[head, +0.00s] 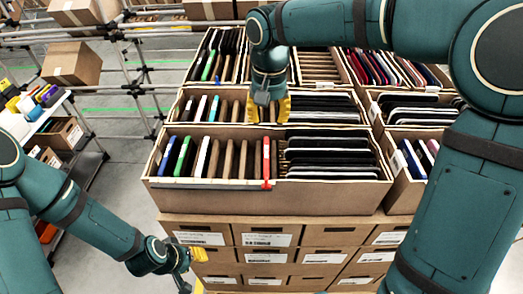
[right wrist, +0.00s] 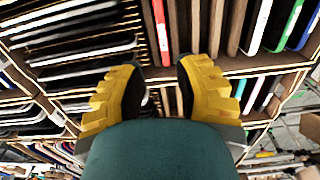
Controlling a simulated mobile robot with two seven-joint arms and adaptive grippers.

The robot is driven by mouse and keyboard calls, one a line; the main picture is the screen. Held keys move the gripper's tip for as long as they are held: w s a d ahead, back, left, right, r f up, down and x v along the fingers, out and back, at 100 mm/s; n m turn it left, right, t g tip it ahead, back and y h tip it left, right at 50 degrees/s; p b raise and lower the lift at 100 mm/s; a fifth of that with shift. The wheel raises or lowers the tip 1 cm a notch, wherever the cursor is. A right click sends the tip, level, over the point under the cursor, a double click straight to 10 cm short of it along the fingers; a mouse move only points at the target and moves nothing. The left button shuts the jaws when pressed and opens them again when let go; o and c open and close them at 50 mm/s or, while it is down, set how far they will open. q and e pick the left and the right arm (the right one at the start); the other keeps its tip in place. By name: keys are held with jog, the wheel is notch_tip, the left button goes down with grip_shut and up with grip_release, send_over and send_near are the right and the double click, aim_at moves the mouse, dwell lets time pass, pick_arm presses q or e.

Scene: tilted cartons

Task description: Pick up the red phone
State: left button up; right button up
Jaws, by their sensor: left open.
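The red phone (head: 266,160) stands upright in the front carton (head: 230,198), at the right end of a row of phones and brown dividers. It also shows as a thin red edge at the top of the right wrist view (right wrist: 161,32). My right gripper (head: 269,112) is open and empty above the cartons, behind the red phone in the head view and apart from it. Its two yellow fingers are spread wide in the right wrist view (right wrist: 158,85). My left gripper (head: 190,258) is low at the left, beside the carton stack, open and empty.
Black phones (head: 325,150) fill the right part of the front carton, close to the red phone. More tilted cartons stand behind and to the right, one with several reddish items (head: 368,67). A shelf with coloured goods (head: 35,110) is at the left.

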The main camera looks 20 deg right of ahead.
send_over(266, 157)
jog(key=f, duration=0.7)
jog(key=shift+d+f+b, duration=0.1)
jog(key=shift+d+b, duration=0.15)
jog(key=shift+b, duration=0.05)
jog(key=shift+a+f, duration=0.2)
jog(key=shift+f, duration=2.95)
grip_shut()
